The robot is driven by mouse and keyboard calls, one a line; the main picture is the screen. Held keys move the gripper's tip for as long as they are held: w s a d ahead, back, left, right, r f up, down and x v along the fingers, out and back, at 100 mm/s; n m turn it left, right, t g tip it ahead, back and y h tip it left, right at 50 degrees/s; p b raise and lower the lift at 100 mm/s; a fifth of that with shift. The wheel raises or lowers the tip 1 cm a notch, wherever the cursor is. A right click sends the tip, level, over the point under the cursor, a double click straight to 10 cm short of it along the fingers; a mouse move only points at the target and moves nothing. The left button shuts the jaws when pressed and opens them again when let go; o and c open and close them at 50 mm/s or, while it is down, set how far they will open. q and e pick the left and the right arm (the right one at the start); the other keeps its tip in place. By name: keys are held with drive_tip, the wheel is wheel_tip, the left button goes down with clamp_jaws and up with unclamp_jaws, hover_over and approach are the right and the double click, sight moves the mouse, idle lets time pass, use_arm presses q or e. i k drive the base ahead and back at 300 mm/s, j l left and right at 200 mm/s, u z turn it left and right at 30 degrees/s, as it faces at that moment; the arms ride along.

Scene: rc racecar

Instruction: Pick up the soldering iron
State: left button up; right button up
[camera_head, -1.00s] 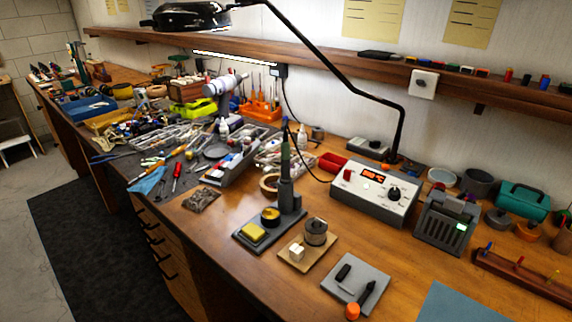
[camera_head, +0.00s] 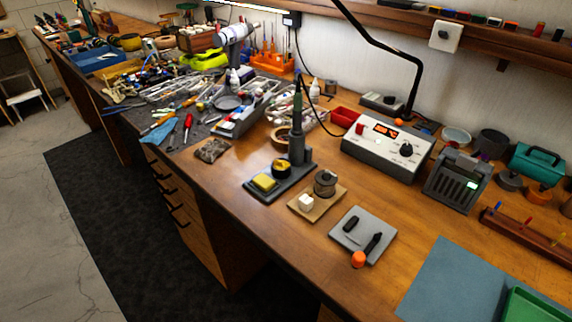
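The soldering iron (camera_head: 298,106) stands upright, tip end down, in a dark holder (camera_head: 298,146) on its stand. The stand's base (camera_head: 260,193) also bears a yellow sponge (camera_head: 264,182) and a round tin (camera_head: 282,168). The soldering station (camera_head: 387,145), a white box with an orange display and a black knob, sits behind and to the right. Neither of my grippers shows in the view.
The wooden workbench (camera_head: 222,203) carries a beige tray with a spool (camera_head: 325,182), a grey tray (camera_head: 362,236), and a blue mat (camera_head: 452,285). A black lamp arm (camera_head: 385,50) rises behind the station. Cluttered tools lie to the left. Some bare wood is clear in front of the stand.

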sight(297, 130)
drive_tip(key=i+j, duration=0.15)
drive_tip(key=j, duration=0.2)
drive_tip(key=i+j, duration=0.15)
drive_tip(key=j, duration=0.2)
drive_tip(key=i+j+z, duration=0.1)
drive_tip(key=j, duration=0.2)
drive_tip(key=i+j, duration=0.15)
drive_tip(key=j, duration=0.2)
drive_tip(key=i+j+z, duration=0.1)
drive_tip(key=j, duration=0.25)
